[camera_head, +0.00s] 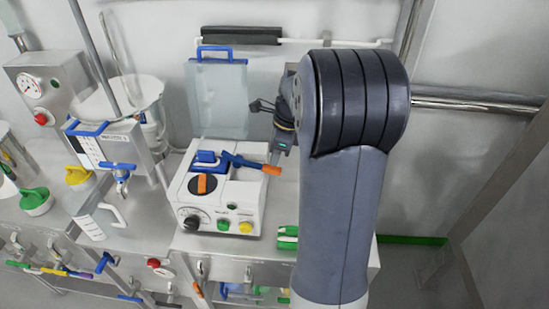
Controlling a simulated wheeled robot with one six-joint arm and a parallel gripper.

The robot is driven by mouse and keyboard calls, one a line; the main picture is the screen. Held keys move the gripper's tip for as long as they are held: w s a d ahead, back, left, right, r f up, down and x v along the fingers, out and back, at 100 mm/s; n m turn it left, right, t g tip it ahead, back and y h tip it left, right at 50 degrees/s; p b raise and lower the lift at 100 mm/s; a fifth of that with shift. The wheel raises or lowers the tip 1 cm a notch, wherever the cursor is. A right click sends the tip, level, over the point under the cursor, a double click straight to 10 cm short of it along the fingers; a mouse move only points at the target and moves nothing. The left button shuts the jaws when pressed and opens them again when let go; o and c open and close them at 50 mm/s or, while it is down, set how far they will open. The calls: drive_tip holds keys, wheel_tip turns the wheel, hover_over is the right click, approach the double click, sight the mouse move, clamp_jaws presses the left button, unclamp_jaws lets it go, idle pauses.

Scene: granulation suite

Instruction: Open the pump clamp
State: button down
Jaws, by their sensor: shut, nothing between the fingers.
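The pump (198,217) is a white box on the steel bench, with a dial, black, green and yellow knobs on its front. On its top is a blue clamp piece with an orange bar (203,184). A blue lever with an orange tip (250,163) reaches right from the clamp. My gripper (277,157) is at the lever's right end, close to the orange tip. It is shut and empty; I cannot tell whether it touches the lever. My arm hides the area to the right, and the fingertips are small in view.
A clear panel with a blue handle (219,95) stands behind the pump. A steel vessel unit (110,145) with blue handles stands to the left. A green-and-white item (287,237) lies right of the pump on the bench (190,243). A wall rail (475,101) runs at right.

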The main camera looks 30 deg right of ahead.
sight(276, 168)
drive_tip(key=shift+w+a+f, duration=0.1)
drive_tip(key=shift+f, duration=0.5)
drive_tip(key=shift+f, duration=0.1)
drive_tip(key=shift+f+t+y+b, duration=0.3)
drive_tip(key=shift+f+y+b, duration=0.25)
drive_tip(key=shift+f, duration=0.1)
drive_tip(key=shift+f+t+y+b, duration=0.6)
drive_tip(key=shift+f+y, duration=0.05)
drive_tip(key=shift+f, duration=0.75)
drive_tip(key=shift+r, duration=0.1)
drive_tip(key=shift+r+p, duration=0.25)
drive_tip(key=shift+p, duration=0.25)
drive_tip(key=s+d+f+p+v, duration=0.1)
drive_tip(key=p+v, duration=0.1)
drive_tip(key=v, duration=1.1)
drive_tip(key=shift+d+r, duration=0.25)
drive_tip(key=shift+d, duration=0.1)
